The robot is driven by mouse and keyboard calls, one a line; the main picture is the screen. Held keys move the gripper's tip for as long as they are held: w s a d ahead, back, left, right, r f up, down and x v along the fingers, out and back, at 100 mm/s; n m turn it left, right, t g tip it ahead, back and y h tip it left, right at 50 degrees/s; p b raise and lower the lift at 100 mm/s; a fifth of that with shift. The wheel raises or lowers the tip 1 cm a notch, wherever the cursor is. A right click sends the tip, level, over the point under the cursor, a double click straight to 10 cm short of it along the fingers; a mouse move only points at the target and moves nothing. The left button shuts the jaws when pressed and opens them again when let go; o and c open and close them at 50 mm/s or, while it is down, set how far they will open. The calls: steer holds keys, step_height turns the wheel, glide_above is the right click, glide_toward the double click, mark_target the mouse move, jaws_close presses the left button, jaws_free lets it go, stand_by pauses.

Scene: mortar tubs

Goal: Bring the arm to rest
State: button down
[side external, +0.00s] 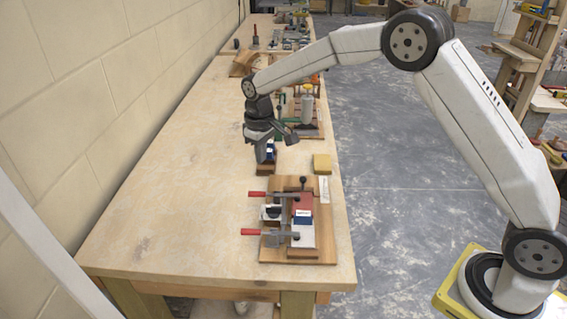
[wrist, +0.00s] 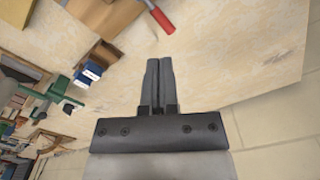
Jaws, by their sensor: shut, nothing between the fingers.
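My gripper (wrist: 159,62) is shut and empty in the wrist view, its two dark fingers side by side above the pale bench. In the side view my gripper (side external: 259,152) hangs down over the bench's middle part, close to a small blue-and-white item (side external: 269,150) by a wooden block (side external: 266,169). The same blue item (wrist: 88,74) lies left of the fingers in the wrist view, apart from them. My arm is bent high at the elbow and reaches out over the bench. The fingertips are hard to make out in the side view.
A wooden fixture board (side external: 326,250) with red-handled clamps (side external: 258,194) stands nearer on the bench (side external: 160,225). A yellow block (side external: 322,163) lies to the right. Another board with a bottle (side external: 307,106) is behind. The wall (side external: 80,90) borders the left side. The bench's left front is clear.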

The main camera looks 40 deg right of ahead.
steer(key=s+d+m+t, duration=0.1)
steer(key=s+d, duration=0.1)
steer(key=s, duration=1.1)
steer(key=s+d+m+t, duration=0.1)
steer(key=s+d, duration=0.2)
steer(key=s, duration=1)
steer(key=shift+s+d+f+m, duration=0.2)
steer(key=shift+s+f+m, duration=0.15)
steer(key=shift+m, duration=0.05)
